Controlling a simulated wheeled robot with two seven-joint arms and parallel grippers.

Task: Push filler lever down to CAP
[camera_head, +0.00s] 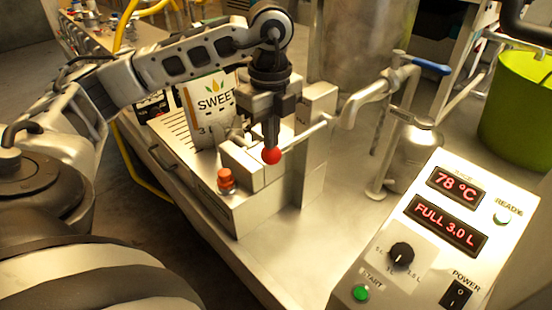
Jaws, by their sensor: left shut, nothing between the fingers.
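The filler lever is a thin metal rod (302,134) that ends in a red ball knob (271,156). It slopes from the upper right down to the knob, in front of the metal filler block (315,160). My left gripper (271,140) points down with its fingers shut and empty. Its fingertips are right above the red knob and seem to touch it. The gripper hides part of the block behind it. I cannot read a CAP label in this view. My right gripper is not in view.
A SWEET carton (212,105) stands behind the block at left. A red button (225,179) sits on the block's front left. A control panel (425,222) reading 78 °C and FULL 3.0 L stands at lower right. A tap with a blue handle (428,65) stands at right.

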